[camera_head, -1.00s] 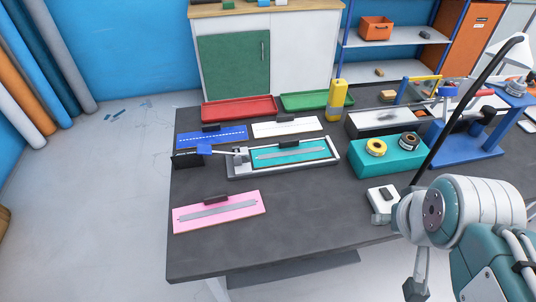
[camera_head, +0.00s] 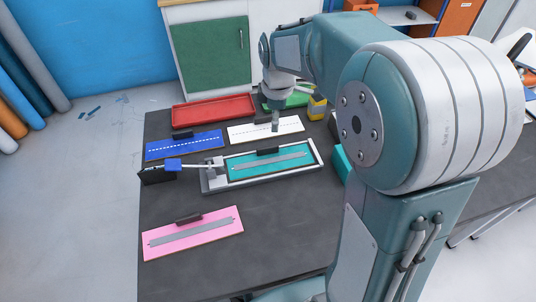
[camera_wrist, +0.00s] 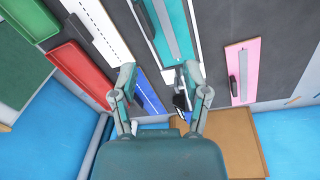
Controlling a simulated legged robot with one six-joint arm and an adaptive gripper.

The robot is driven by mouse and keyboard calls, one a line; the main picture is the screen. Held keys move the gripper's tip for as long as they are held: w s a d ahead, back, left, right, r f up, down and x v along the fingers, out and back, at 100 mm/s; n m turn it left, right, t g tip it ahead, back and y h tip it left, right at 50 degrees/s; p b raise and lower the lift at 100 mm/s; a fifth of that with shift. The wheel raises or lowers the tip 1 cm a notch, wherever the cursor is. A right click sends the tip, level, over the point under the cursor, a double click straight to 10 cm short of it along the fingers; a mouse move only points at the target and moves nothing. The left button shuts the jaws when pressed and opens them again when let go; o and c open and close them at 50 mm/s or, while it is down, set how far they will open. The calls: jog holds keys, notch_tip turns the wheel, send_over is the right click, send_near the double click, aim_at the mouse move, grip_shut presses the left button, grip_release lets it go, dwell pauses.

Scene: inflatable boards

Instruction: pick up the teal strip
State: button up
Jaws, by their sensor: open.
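The teal strip (camera_head: 276,168) lies flat in a pale tray-like fixture (camera_head: 316,169) in the middle of the dark table. A grey bar lies along it, and a black block (camera_head: 268,151) sits at its far edge. In the wrist view the teal strip (camera_wrist: 183,22) runs up past the fingers to the top edge. My gripper (camera_head: 275,126) points down over the table, in line with the white strip behind the fixture. Its two fingers (camera_wrist: 160,78) are spread and empty in the wrist view, apart from the teal strip.
A blue strip (camera_head: 160,151), a white strip (camera_head: 240,131) and a pink strip (camera_head: 160,253) lie around the fixture. A blue-handled clamp (camera_head: 173,164) stands at its left end. A red tray (camera_head: 213,109) is behind. The table's front middle is clear.

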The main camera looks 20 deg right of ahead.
aim_at(270, 146)
jog(key=w+f+n, duration=0.1)
jog(key=f, duration=0.1)
jog(key=w+f+n, duration=0.1)
jog(key=w+f, duration=0.1)
jog(key=w+f+n+g, duration=0.1)
jog(key=shift+w+f+n, duration=0.25)
jog(key=shift+f+n, duration=0.05)
jog(key=shift+f, duration=0.1)
jog(key=f, duration=1)
jog(key=shift+w+f, duration=0.2)
jog(key=shift+f, duration=0.05)
grip_shut()
